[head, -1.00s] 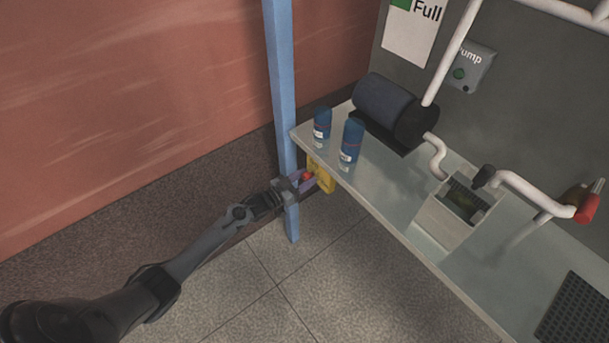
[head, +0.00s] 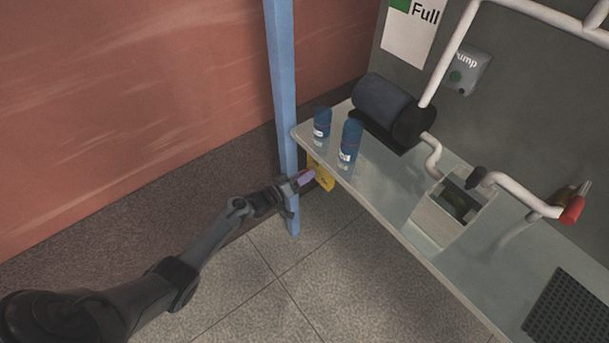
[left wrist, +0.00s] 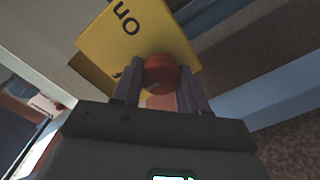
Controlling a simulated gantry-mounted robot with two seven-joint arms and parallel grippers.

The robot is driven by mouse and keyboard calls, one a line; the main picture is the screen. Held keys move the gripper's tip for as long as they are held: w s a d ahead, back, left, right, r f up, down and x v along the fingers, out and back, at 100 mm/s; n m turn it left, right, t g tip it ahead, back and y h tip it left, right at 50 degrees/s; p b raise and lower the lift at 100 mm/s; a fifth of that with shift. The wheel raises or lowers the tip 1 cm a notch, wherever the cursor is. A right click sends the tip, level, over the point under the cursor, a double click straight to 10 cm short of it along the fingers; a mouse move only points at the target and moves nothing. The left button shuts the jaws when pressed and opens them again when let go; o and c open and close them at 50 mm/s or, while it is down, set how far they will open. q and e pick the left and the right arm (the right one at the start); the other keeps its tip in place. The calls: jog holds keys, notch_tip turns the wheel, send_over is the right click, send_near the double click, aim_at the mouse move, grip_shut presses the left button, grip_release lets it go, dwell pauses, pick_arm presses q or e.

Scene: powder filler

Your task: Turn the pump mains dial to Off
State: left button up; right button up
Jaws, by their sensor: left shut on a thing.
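The pump mains dial is a red knob (left wrist: 161,72) on a yellow plate (left wrist: 135,38) marked "On". In the head view the yellow plate (head: 322,174) hangs at the table's left front edge, beside the blue post. My left gripper (head: 304,179) reaches it from the lower left. In the left wrist view my left gripper (left wrist: 162,88) has a finger on each side of the red knob and is shut on it. A second label on the plate is mostly hidden by the fingers and knob. My right gripper is in neither view.
A blue post (head: 283,110) stands close beside my left gripper. Two blue cans (head: 350,142) stand on the table (head: 385,205) near its left end. A dark pump motor (head: 388,105) and white pipes sit behind. The floor in front is clear.

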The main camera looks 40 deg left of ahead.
pick_arm(q)
jog(key=shift+w+r, duration=0.1)
jog(key=shift+r, duration=0.2)
jog(key=o, duration=0.8)
jog(key=shift+o, duration=1.2)
jog(key=shift+a+f, duration=0.1)
jog(key=shift+f, duration=0.05)
jog(key=shift+s, duration=0.2)
jog(key=p+v, duration=0.3)
jog(key=v, duration=0.7)
jog(key=shift+s, duration=0.25)
jog(key=shift+a, duration=0.1)
